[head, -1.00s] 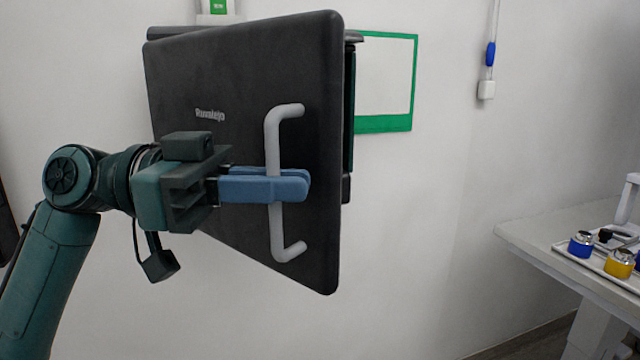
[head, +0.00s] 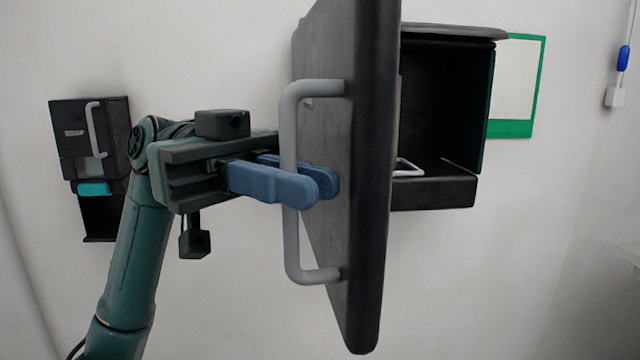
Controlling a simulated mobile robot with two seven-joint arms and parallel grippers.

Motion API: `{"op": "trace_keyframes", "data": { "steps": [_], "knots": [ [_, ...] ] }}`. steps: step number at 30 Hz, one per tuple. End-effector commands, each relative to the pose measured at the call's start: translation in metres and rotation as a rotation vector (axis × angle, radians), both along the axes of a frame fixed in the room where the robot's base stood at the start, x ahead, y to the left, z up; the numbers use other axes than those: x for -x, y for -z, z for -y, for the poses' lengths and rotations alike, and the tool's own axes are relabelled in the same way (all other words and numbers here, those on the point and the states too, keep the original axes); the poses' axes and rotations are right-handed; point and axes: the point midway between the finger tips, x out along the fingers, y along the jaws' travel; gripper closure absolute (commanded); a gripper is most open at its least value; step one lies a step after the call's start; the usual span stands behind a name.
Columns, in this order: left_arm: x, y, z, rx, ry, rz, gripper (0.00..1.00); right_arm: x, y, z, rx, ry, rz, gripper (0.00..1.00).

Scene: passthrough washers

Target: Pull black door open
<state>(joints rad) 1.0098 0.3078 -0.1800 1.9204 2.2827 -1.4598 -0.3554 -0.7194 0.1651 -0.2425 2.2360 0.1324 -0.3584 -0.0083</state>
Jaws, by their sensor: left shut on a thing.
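The black door (head: 372,180) stands swung out from the wall, seen nearly edge-on in the middle of the head view. Its grey bar handle (head: 291,235) is on the left face. My left gripper (head: 308,184) is shut on the handle, with a blue finger on each side of the bar. To the right of the door, the black box (head: 435,192) on the wall shows its open, dark inside. A small light-coloured loop (head: 408,168) shows in it, partly hidden by the door. My right gripper is not in view.
A black soap dispenser (head: 92,135) hangs on the wall at the left, behind my left arm. A green-framed white panel (head: 518,90) is on the wall right of the box. A blue and white fixture (head: 622,60) hangs at the far right.

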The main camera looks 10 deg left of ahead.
Motion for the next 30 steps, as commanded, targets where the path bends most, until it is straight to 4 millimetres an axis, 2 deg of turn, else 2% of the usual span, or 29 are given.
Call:
{"op": "trace_keyframes", "data": {
  "steps": [19, 20, 21, 30],
  "knots": [
    [0.0021, 0.0007, -0.0066, -0.003, -0.010, -0.001, 1.00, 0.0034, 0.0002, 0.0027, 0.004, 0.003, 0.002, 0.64],
    [0.0021, 0.0007, -0.0065, -0.003, -0.010, -0.001, 0.88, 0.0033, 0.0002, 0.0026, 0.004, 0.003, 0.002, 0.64],
    [0.0021, 0.0006, -0.0065, -0.003, -0.010, -0.001, 0.85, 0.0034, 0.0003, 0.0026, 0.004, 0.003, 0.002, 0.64],
    [0.0001, 0.0004, -0.0095, -0.001, -0.011, -0.001, 0.85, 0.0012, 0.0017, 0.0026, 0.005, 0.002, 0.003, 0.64]
  ]
}}
